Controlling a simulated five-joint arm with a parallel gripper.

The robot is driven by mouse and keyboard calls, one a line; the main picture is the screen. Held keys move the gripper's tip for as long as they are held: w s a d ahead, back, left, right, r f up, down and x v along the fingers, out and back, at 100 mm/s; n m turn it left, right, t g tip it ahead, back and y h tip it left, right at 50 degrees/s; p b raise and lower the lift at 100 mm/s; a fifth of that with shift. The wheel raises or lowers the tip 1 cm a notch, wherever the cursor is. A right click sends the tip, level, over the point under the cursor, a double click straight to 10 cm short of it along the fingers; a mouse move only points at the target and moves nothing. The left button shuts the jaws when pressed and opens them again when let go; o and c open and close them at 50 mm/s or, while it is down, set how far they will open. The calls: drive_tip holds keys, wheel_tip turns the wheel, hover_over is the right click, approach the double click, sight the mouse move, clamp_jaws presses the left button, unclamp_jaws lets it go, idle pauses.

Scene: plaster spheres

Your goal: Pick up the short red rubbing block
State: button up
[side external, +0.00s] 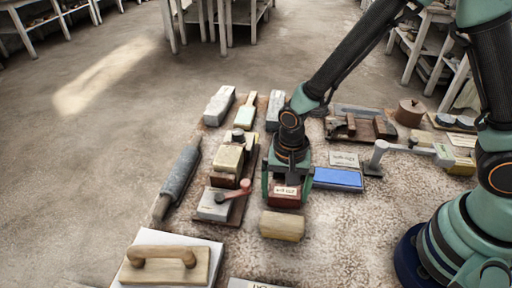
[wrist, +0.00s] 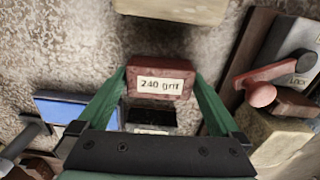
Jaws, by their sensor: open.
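The short red rubbing block (side external: 285,193) sits on the speckled table below my gripper in the side external view. In the wrist view the red block (wrist: 161,72) carries a pale label reading "240 grit". My gripper (side external: 284,185) is open, its green fingers on either side of the block. In the wrist view my gripper's fingertips (wrist: 161,75) are at the block's left and right ends; I cannot tell whether they touch it.
A tan block (side external: 282,226) lies just in front of the red block. A blue block (side external: 338,179) is close on the right. A rack with a red-handled clamp (side external: 232,192) and blocks stands close on the left. A wooden float (side external: 160,262) is front left.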

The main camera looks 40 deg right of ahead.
sight(285, 191)
drive_tip(key=c, duration=1.3)
wheel_tip(285, 191, up, 20)
drive_tip(key=o, duration=1)
drive_tip(key=c, duration=0.8)
